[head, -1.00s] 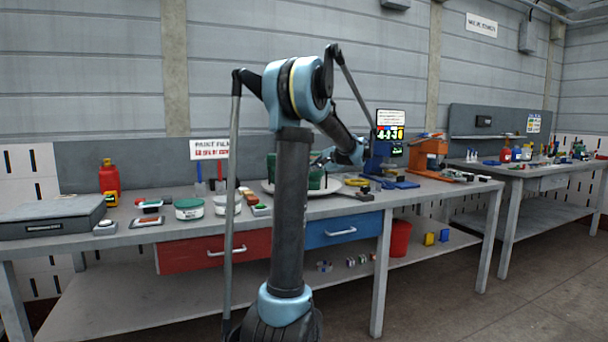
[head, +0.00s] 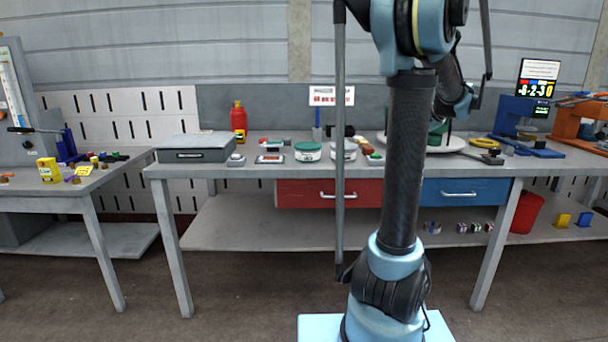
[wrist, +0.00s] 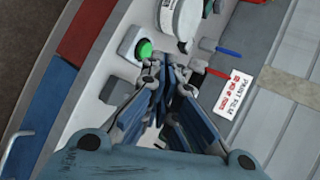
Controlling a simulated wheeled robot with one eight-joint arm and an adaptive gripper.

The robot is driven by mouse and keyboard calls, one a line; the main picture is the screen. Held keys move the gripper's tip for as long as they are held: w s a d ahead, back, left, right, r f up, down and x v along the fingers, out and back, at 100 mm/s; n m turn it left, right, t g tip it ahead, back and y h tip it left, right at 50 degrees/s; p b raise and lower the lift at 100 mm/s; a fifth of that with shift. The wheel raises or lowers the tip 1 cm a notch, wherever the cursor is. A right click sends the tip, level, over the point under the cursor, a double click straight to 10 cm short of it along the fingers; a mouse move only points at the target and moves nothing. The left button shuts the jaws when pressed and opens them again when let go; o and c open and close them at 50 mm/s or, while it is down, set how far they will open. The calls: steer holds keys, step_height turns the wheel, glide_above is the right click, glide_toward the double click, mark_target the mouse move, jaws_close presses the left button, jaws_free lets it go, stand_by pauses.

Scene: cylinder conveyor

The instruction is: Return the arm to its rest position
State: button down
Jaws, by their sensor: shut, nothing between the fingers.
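My arm (head: 410,150) rises in front of the workbench in the head view, its upper part cut by the top edge. Its forearm (head: 450,85) angles down to the right over the bench. My gripper (wrist: 168,78) shows in the wrist view with its fingers shut and nothing between them. It points down over the bench top, close to a small box with a green top (wrist: 143,49) and a white-labelled tub (wrist: 181,20). I cannot make out the fingers in the head view.
The workbench (head: 230,171) carries a grey flat case (head: 194,147), a red bottle (head: 238,120), tubs (head: 307,152), a blue stand (head: 515,115) and an orange machine (head: 585,120). Red (head: 330,193) and blue (head: 460,191) drawers hang below. Another bench (head: 80,185) stands left. Floor between benches is clear.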

steer(key=s+a+f+n+g+h, duration=0.1)
steer(key=s+a+f+n+g, duration=0.15)
steer(key=s+a+f, duration=0.4)
steer(key=s+a+f+n+g+h, duration=0.1)
steer(key=s+a+f+n+g, duration=0.15)
steer(key=s+a, duration=0.75)
steer(key=s+a+f+n+g+h, duration=0.1)
steer(key=s+f+n+h, duration=0.3)
steer(key=s+f, duration=1.2)
steer(key=s+n, duration=0.2)
steer(key=s, duration=0.1)
steer(key=shift+a+n+h, duration=0.15)
steer(key=shift+n+h, duration=0.15)
steer(key=shift+s, duration=0.1)
steer(key=shift+w+f, duration=0.2)
steer(key=shift+w, duration=0.25)
